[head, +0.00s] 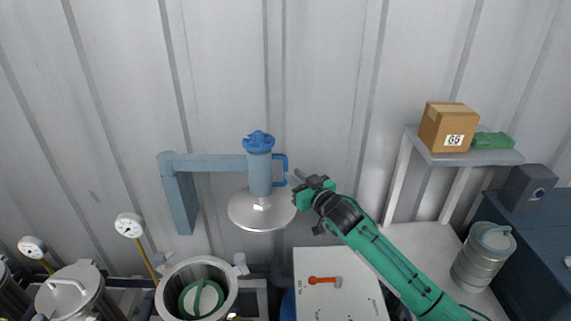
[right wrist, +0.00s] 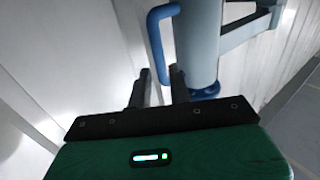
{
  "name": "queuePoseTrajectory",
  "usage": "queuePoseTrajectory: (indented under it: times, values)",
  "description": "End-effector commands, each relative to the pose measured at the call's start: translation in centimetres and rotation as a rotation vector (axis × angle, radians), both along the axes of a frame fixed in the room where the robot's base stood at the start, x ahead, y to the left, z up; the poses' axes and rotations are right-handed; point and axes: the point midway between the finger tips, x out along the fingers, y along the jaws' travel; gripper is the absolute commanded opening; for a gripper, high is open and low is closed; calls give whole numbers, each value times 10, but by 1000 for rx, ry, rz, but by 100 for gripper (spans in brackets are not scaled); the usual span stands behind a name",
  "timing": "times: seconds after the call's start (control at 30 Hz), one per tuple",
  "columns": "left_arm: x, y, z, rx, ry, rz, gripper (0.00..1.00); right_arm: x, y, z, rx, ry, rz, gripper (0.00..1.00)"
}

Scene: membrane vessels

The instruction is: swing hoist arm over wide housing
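The blue-grey hoist arm (head: 210,163) reaches right from its wall post and carries a vertical cylinder (head: 260,175) with a blue knob on top. A round metal lid (head: 262,212) hangs under the cylinder. A blue handle (head: 284,160) is on the cylinder's right side; it also shows in the right wrist view (right wrist: 156,45). My right gripper (head: 298,181) is at the handle's lower right. Its fingers (right wrist: 160,80) are apart, with the handle's lower end between or just beyond their tips. An open round housing (head: 230,285) with a green wheel-like part inside stands lower left of the lid. My left gripper is out of view.
A closed vessel (head: 72,295) and pressure gauges (head: 129,225) stand at the left. A shelf (head: 465,157) with a cardboard box (head: 448,127) and a metal canister (head: 484,258) are at the right.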

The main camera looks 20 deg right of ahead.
Motion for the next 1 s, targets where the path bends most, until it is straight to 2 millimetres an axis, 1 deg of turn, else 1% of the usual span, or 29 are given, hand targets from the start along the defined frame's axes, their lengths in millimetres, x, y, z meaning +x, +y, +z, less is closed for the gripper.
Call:
queuePoseTrajectory:
  times: [0.03, 0.1, 0.3, 0.5, 0.77, 0.8, 0.87, 0.9, 1.0]
  values:
    - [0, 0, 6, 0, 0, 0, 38, 9, 2, 4, 1, -1, -1, 20]
    - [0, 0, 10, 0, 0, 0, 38, 20, 6, 3, 1, 0, -1, 20]
    - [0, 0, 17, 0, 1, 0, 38, 43, 13, 2, 0, 0, -1, 20]
    - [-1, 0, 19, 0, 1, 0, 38, 52, 15, 0, -1, 1, -1, 20]
    - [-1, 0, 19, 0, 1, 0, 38, 53, 15, 0, -1, 1, -1, 20]
    - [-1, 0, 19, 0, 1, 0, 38, 53, 15, 0, -1, 1, -1, 16]
    - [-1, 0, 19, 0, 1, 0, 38, 53, 15, 0, -1, 1, -1, 4]
    - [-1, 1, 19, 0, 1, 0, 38, 53, 15, 0, -1, 1, -1, 0]
    - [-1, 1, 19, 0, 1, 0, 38, 53, 15, 0, -1, 1, -1, 0]
